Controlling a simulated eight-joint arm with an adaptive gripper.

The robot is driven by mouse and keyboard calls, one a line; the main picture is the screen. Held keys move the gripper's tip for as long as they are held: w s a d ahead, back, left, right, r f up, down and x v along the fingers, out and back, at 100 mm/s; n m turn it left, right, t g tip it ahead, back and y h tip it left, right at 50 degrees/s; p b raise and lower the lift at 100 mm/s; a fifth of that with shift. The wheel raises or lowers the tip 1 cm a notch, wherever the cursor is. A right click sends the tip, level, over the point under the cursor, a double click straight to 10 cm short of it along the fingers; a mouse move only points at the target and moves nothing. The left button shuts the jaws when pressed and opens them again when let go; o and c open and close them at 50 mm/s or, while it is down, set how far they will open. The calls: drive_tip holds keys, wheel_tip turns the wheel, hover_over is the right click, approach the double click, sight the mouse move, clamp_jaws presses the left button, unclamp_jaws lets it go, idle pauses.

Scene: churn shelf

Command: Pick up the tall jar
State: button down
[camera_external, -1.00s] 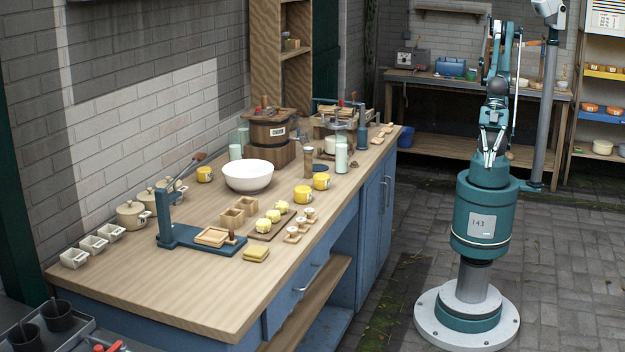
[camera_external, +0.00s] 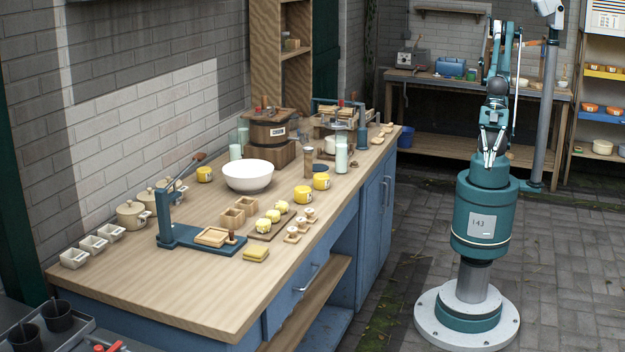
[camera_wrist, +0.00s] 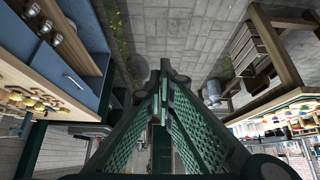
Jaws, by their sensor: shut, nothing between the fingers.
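Several upright vessels stand on the wooden workbench, and I cannot tell for sure which is the tall jar. A pale green, milky glass jar (camera_external: 341,158) stands near the right edge of the bench. A slim brown jar (camera_external: 309,161) is left of it. Another pale green glass jar (camera_external: 235,146) is further left, behind the white bowl. My gripper (camera_external: 489,164) is right of the bench, pointing down over my own base column, well apart from all the jars. In the wrist view my gripper (camera_wrist: 160,66) has its fingers together with nothing between them.
The workbench (camera_external: 150,287) is crowded at its back with a white bowl (camera_external: 248,176), a wooden tub (camera_external: 268,132) and yellow mugs (camera_external: 303,195). Paved floor (camera_external: 410,215) lies clear between bench and base.

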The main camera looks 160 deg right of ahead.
drive_tip(key=c, duration=3.1)
unclamp_jaws()
drive_tip(key=shift+c, duration=0.2)
drive_tip(key=o, duration=1.4)
drive_tip(key=shift+o, duration=0.2)
drive_tip(key=w+d+f+m+g+h, duration=0.15)
drive_tip(key=w+d+m+h, duration=0.25)
drive_tip(key=d, duration=1)
drive_tip(key=m+g+h+p, duration=0.3)
drive_tip(key=m+g+h, duration=0.6)
drive_tip(key=m+h, duration=0.55)
approach(347, 135)
drive_tip(key=d+m+y, duration=0.2)
drive_tip(key=d, duration=0.2)
drive_tip(key=shift+s+d+r+g+h, duration=0.35)
drive_tip(key=shift+r+g+h, duration=0.1)
drive_tip(key=shift+g, duration=0.1)
